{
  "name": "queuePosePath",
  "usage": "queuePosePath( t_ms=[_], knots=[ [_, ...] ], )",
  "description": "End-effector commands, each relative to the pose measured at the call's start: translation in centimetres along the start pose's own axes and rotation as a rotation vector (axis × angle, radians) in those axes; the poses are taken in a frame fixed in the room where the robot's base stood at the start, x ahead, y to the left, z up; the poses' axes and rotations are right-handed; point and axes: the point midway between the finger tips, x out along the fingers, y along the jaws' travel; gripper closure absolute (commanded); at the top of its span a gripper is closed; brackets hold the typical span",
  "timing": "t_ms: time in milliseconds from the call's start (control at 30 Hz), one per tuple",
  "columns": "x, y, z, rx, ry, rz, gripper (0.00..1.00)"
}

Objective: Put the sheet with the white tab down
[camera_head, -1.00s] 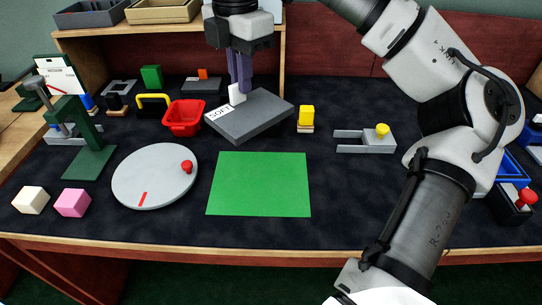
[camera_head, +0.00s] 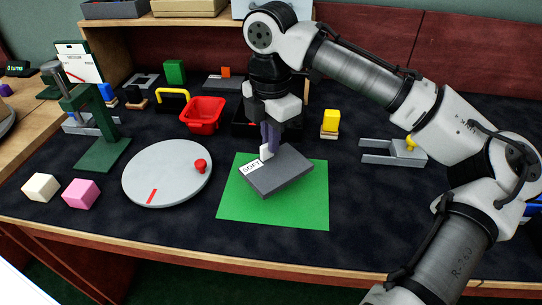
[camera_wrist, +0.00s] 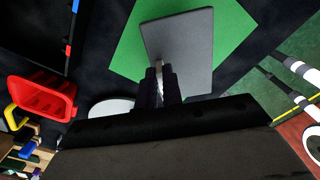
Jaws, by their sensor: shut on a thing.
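A dark grey sheet (camera_head: 282,174) with a white tab (camera_head: 265,152) and a white label reading SOFT is held by my gripper (camera_head: 269,145). In the head view it is over the green mat (camera_head: 300,211), turned at an angle to it. The wrist view shows the grey sheet (camera_wrist: 184,45) beyond my gripper (camera_wrist: 160,85), with the green mat (camera_wrist: 130,50) behind it. The fingers are shut at the sheet's tab edge, and most of the tab is hidden between them. I cannot tell whether the sheet touches the mat.
A grey round disc (camera_head: 166,175) with a red knob lies left of the mat. A red bin (camera_head: 204,114) stands behind, and a yellow block (camera_head: 330,121) sits back right. Pink (camera_head: 81,193) and white cubes (camera_head: 41,187) lie front left.

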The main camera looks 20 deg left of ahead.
Motion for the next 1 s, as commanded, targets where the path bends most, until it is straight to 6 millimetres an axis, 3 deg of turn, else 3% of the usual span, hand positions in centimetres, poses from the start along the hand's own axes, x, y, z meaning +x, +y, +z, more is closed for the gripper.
queuePosePath(
  t_ms=[400, 800, 833, 1000],
  knots=[
    [4.5, 0.0, 0.0, 0.001, 0.000, 0.000, 1.00],
    [5.0, 0.0, 0.0, 0.000, 0.001, 0.000, 1.00],
    [5.0, 0.0, 0.0, 0.000, 0.000, 0.000, 0.90],
    [5.0, 0.0, 0.0, 0.000, 0.000, 0.000, 0.71]
  ],
)
